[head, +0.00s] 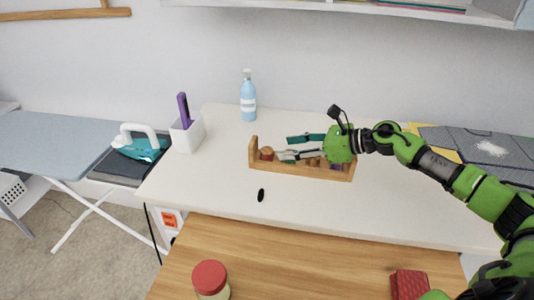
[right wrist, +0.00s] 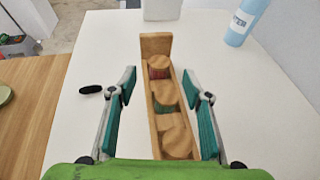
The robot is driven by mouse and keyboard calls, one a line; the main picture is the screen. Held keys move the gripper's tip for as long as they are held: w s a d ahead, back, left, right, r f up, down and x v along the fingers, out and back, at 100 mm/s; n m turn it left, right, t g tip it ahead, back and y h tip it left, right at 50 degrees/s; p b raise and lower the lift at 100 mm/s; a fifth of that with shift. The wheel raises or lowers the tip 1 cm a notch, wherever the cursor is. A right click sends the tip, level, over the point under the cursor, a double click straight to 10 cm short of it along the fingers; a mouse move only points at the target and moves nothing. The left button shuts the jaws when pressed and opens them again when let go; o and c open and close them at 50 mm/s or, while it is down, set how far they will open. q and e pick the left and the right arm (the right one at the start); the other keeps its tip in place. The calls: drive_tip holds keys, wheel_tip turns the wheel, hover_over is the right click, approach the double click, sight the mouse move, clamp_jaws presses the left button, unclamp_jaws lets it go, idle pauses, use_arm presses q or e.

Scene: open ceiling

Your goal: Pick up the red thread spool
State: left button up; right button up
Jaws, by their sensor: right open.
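A wooden rack (head: 300,171) stands on the white table and holds several spools with round wooden tops. The spool at its far end in the right wrist view (right wrist: 159,73) shows red thread under its top. In the head view this red thread spool (head: 267,153) is at the rack's left end. My left gripper is not in view.
A blue bottle (head: 248,98) and a white holder with a purple handle (head: 187,134) stand behind and left. A small black oval (head: 261,195) lies in front of the rack. A red-lidded jar (head: 210,277) stands on the wooden surface. The white table's front is mostly clear.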

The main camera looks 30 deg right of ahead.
sight(271, 151)
drive_tip(key=shift+w+a+f+p, duration=0.15)
drive_tip(key=shift+w+a+p, duration=0.2)
drive_tip(key=shift+w, duration=0.05)
drive_tip(key=p+x, duration=0.1)
drive_tip(key=x, duration=0.3)
drive_tip(key=shift+w+a+f+p, duration=0.1)
drive_tip(key=shift+a+f+p, duration=0.05)
drive_tip(key=shift+f+p, duration=0.25)
drive_tip(key=c, duration=1)
